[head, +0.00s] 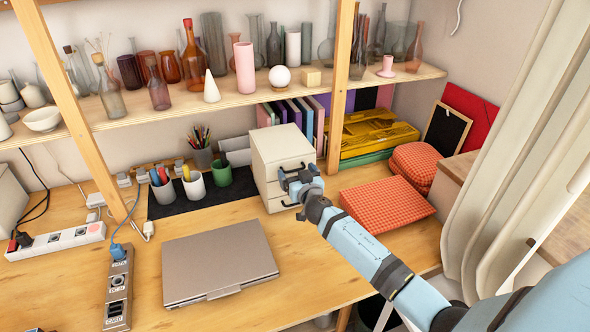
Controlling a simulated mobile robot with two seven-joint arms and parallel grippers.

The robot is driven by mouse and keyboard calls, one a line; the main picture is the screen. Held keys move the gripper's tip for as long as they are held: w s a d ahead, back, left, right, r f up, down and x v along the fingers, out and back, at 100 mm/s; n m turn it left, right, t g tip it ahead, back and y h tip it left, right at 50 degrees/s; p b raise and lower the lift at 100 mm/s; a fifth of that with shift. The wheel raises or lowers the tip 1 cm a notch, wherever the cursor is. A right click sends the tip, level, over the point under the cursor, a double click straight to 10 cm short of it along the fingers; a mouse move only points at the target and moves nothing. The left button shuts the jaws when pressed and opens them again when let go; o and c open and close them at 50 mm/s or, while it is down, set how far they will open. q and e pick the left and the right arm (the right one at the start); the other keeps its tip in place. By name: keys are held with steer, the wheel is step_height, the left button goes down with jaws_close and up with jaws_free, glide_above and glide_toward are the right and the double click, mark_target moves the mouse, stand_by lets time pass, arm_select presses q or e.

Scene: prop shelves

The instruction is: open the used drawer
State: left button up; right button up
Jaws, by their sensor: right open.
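A small cream drawer unit (281,144) stands on the wooden desk, under the shelf. Its front, with stacked drawers and small dark handles, faces me. All the drawer fronts that I can see look closed. My right gripper (289,182) is at the front of the unit, its jaws open and close to the handles. I cannot tell whether it touches one. The gripper and wrist hide the right part of the lower drawers. No label shows which drawer is the used one. My left gripper is not in view.
A closed laptop (220,262) lies in front of the unit, to the left. Pen cups (195,188) stand on a dark mat to the left. The shelf (232,98) with glass vases runs above.

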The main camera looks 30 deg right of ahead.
steer(key=shift+x, duration=0.85)
steer(key=shift+c, duration=0.3)
steer(key=c, duration=0.9)
steer(key=v, duration=1.2)
steer(key=shift+s, duration=0.2)
steer(key=o, duration=1)
steer(key=shift+c, duration=0.2)
